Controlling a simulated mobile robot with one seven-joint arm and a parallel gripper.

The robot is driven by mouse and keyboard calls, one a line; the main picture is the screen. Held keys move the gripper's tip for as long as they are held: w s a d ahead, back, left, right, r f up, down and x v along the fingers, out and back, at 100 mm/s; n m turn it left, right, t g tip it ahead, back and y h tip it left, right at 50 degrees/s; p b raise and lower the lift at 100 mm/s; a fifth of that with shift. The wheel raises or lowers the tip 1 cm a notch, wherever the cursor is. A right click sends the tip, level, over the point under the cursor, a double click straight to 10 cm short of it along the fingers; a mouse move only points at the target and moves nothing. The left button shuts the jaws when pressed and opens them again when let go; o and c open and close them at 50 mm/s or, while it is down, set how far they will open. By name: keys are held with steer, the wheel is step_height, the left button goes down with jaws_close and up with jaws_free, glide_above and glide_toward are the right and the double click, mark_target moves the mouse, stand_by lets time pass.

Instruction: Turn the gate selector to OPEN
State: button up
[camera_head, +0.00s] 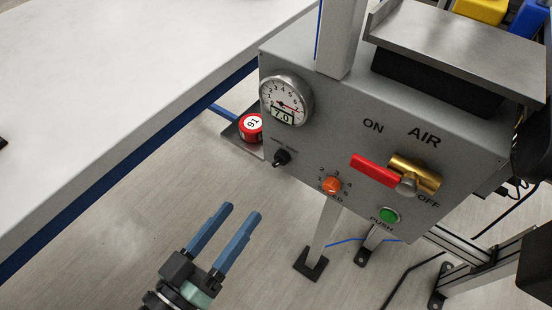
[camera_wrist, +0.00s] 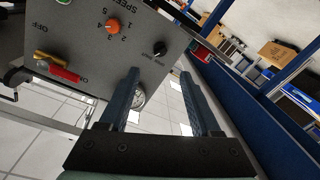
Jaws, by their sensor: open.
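The gate selector appears to be the small black knob (camera_head: 281,157) at the lower left of the grey control panel (camera_head: 330,135), below the round gauge. My gripper (camera_head: 240,215) is open and empty, with two blue fingers. It is below the panel in the head view, apart from the knob. In the wrist view the fingers (camera_wrist: 160,80) point toward the panel's edge.
The panel also carries a gauge (camera_head: 286,100), an orange speed knob (camera_head: 331,185), a green push button (camera_head: 389,215) and a red AIR valve handle (camera_head: 375,170). A red round object marked 91 (camera_head: 251,127) sits behind its left edge. A pale belt (camera_head: 110,90) lies left.

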mark_target(276, 165)
steer(key=b+x, duration=0.1)
steer(key=x, duration=1)
steer(key=shift+w+d, duration=0.1)
steer(key=shift+w, duration=0.1)
jaws_close()
